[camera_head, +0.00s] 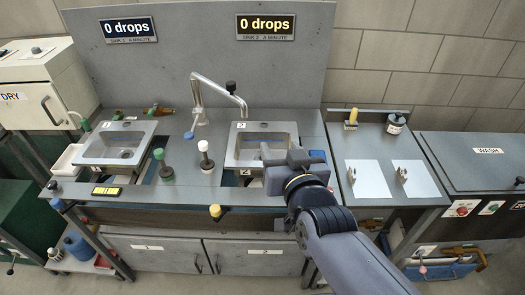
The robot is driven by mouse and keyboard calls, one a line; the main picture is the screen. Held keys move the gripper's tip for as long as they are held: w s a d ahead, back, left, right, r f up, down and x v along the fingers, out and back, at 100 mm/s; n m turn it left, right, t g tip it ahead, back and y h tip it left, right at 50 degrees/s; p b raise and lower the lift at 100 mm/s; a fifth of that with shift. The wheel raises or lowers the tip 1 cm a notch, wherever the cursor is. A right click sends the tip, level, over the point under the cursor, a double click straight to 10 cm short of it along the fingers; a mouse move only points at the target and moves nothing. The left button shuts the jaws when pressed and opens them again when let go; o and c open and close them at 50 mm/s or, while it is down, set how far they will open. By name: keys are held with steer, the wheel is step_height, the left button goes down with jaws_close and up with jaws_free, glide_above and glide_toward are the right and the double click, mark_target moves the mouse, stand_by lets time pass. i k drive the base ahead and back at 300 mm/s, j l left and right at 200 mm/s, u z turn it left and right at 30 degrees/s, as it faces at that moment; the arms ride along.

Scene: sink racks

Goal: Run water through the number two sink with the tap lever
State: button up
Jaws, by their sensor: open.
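The number two sink (243,150) is the right-hand grey basin, with a "2" label at its back left corner. A bent metal tap (197,104) stands between the two sinks, and its spout end hangs over sink 2. A black knob (231,87) sits on top of the spout; I cannot tell whether it is the lever. The sink 2 sign (265,27) reads "0 drops". No stream of water shows. My gripper (284,158) is open, in front of the right part of sink 2 in this view, apart from the tap. It hides part of the basin.
Sink 1 (87,152) is to the left. A green-topped post (165,171) and a white-topped post (206,162) stand between the sinks. A yellow knob (215,211) sticks out at the front edge. A side counter (345,150) with white plates is right.

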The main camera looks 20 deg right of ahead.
mark_target(188, 136)
steer(key=i+j+u, duration=0.1)
steer(key=i+j, duration=0.3)
steer(key=j, duration=0.2)
steer(key=i+j+u, duration=0.15)
steer(key=i+j, duration=0.3)
steer(key=j, duration=0.15)
